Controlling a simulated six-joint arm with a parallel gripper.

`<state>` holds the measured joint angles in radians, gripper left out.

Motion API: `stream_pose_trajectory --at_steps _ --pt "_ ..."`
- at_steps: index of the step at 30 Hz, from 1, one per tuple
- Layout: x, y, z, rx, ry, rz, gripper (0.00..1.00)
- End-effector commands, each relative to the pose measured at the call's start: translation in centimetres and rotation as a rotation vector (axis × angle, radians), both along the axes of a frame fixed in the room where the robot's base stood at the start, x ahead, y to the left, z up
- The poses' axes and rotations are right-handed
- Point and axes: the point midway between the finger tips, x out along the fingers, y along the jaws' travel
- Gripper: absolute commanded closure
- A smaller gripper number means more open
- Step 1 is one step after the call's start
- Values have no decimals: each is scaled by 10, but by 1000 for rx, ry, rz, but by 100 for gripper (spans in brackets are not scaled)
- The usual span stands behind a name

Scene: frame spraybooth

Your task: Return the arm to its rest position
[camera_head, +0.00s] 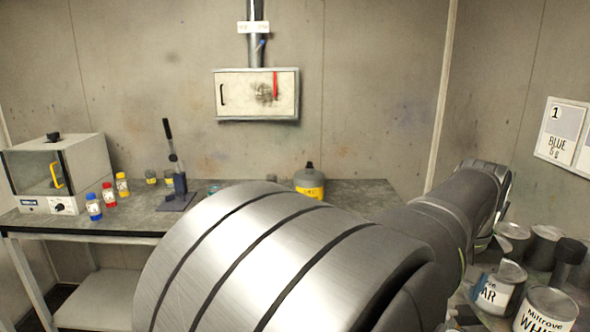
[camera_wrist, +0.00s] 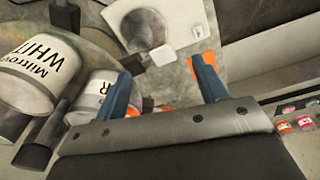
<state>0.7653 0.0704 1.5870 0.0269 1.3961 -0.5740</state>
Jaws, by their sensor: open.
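My gripper (camera_wrist: 163,92) shows in the wrist view with its two blue-grey fingers spread apart and nothing between them. It hangs over the right-hand work surface, close to paint cans. A white-labelled can marked "WHITE" (camera_wrist: 35,75) lies to its left, and a second labelled can (camera_wrist: 97,95) is beside the left finger. In the head view, my arm fills the lower middle and reaches to the right. The gripper itself is hidden there behind the arm.
The left table (camera_head: 130,222) holds an oven-like box (camera_head: 55,175), small coloured bottles (camera_head: 108,195), a stand (camera_head: 175,170) and a yellow-labelled jug (camera_head: 309,182). Paint cans (camera_head: 547,312) crowd the right surface near my arm. A wall cabinet (camera_head: 245,95) hangs at the back.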

Motion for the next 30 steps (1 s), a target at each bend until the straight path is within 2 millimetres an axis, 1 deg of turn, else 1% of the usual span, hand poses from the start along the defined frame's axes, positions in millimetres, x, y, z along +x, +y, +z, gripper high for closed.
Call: stream_pose_trajectory --at_steps 1,3,12,13,15,21,30 --pt "-3 8 -7 4 9 19 34" --pt "-6 18 -16 8 19 43 34" --pt "-24 54 -52 25 64 143 34" --pt "-23 52 -50 24 62 140 34" --pt "-17 41 -40 18 48 111 34" --pt "-5 15 -15 6 17 41 34" --pt "8 -28 26 -13 -32 -70 34"
